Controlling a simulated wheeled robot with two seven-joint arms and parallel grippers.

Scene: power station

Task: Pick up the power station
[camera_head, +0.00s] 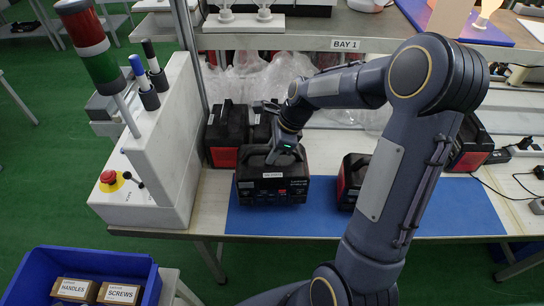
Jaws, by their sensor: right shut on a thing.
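The power station (272,186) is a black box with a top handle, a small white label and sockets on its front. It stands on the left part of the blue mat (320,220) on the bench. My right gripper (284,154) reaches down to its top and is shut on its handle. The fingers partly hide the handle. I cannot tell whether the box is lifted off the mat. My left gripper is not in view.
Other black and red power stations stand behind it (227,130), to its right (352,180) and at the far right (470,145). A white console (165,150) with an emergency button (108,177) is on the left. A blue crate (85,262) holds labelled boxes at lower left.

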